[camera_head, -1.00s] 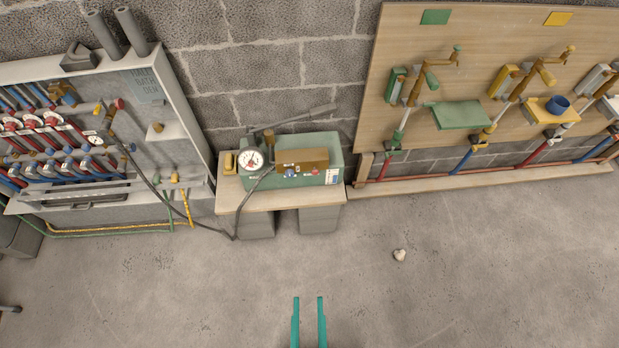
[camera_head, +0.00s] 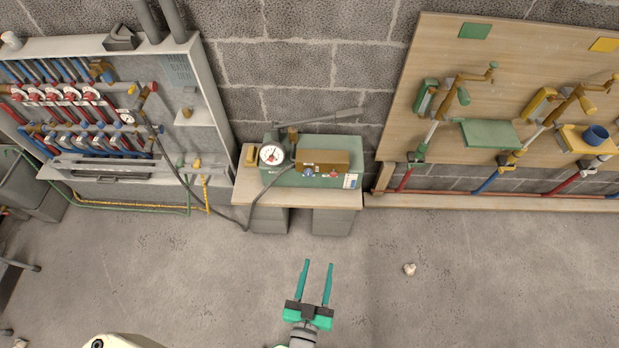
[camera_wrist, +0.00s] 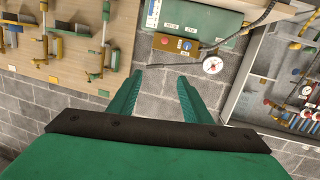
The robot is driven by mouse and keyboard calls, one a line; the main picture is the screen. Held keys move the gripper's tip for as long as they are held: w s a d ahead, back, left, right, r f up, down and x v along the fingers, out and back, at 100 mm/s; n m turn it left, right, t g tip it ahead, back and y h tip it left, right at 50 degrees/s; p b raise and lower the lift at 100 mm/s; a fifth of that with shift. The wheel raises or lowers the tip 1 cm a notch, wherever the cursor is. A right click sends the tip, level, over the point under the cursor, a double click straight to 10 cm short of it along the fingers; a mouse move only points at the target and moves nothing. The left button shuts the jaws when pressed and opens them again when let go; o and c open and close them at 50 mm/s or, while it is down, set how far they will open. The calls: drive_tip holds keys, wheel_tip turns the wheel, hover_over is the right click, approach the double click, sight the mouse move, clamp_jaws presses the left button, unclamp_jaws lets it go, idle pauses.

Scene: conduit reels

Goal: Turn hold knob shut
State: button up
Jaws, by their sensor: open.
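The green test pump (camera_head: 330,147) stands on a small bench against the block wall. Its brass block (camera_head: 322,157) carries a blue knob (camera_head: 308,172) and a red knob (camera_head: 334,173) on the front. I cannot read which one is the hold knob. A round white gauge (camera_head: 271,155) sits at the left. The wrist view shows the brass block (camera_wrist: 178,50), red knob (camera_wrist: 165,41), blue knob (camera_wrist: 187,45) and gauge (camera_wrist: 212,65) upside down beyond the fingers. My gripper (camera_head: 318,265) is open and empty, in front of the bench and apart from the pump.
A black hose (camera_head: 250,214) runs from the pump to the manifold cabinet (camera_head: 195,135) at the left. A long grey lever (camera_head: 325,118) lies above the pump. A wooden board (camera_head: 440,60) with cranks and valves stands at the right.

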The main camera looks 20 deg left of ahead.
drive_tip(key=w+a+f+n+y, duration=0.1)
drive_tip(key=w+a+f, duration=0.4)
drive_tip(key=w, duration=0.4)
drive_tip(key=n+y, duration=0.2)
drive_tip(key=n, duration=0.1)
approach(308, 175)
drive_tip(key=shift+t, duration=0.4)
drive_tip(key=x, duration=0.8)
drive_tip(key=shift+w+a+f, duration=0.15)
drive_tip(key=shift+w+f, duration=0.25)
drive_tip(key=c, duration=1.1)
